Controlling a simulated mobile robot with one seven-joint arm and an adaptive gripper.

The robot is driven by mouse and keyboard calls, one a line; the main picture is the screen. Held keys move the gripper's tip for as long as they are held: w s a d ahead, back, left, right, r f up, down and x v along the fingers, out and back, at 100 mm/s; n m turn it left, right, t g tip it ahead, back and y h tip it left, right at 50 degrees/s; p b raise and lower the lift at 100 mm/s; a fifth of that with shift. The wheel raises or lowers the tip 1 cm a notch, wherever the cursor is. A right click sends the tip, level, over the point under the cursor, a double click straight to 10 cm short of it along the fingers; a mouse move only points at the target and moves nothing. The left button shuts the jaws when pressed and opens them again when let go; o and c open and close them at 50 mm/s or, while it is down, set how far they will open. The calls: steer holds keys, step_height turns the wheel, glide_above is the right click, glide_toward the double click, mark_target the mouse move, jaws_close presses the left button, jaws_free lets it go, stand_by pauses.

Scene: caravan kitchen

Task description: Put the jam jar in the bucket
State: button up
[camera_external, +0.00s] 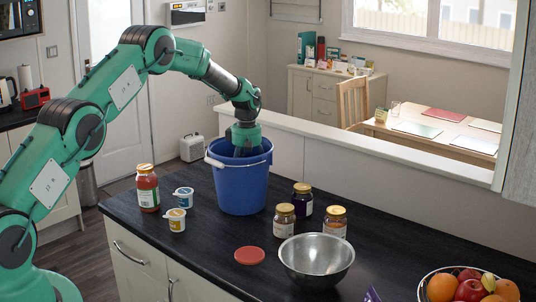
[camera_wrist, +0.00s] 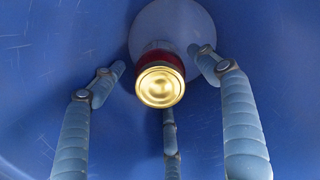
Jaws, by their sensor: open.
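The blue bucket (camera_external: 241,188) stands on the dark counter, its handle resting at the rim. My gripper (camera_external: 246,142) reaches down into its mouth, and the fingers are mostly hidden there. In the wrist view, a jar with a gold lid and a dark red body (camera_wrist: 160,87), which looks like the jam jar, is inside the bucket with its lid toward the camera. The blue bucket wall (camera_wrist: 50,50) surrounds it. My gripper's fingers (camera_wrist: 160,75) are spread around the jar with gaps at both sides. Whether the rear finger touches it is unclear.
A red sauce jar (camera_external: 148,190) and two small tubs (camera_external: 177,219) stand left of the bucket. Several gold-lidded jars (camera_external: 285,221) stand right. A red disc (camera_external: 249,255), a metal bowl (camera_external: 316,262) and a fruit basket (camera_external: 470,286) are toward the front. A ledge (camera_external: 350,145) runs behind.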

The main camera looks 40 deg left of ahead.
step_height(320, 180, up, 12)
stand_by(0.6)
stand_by(0.7)
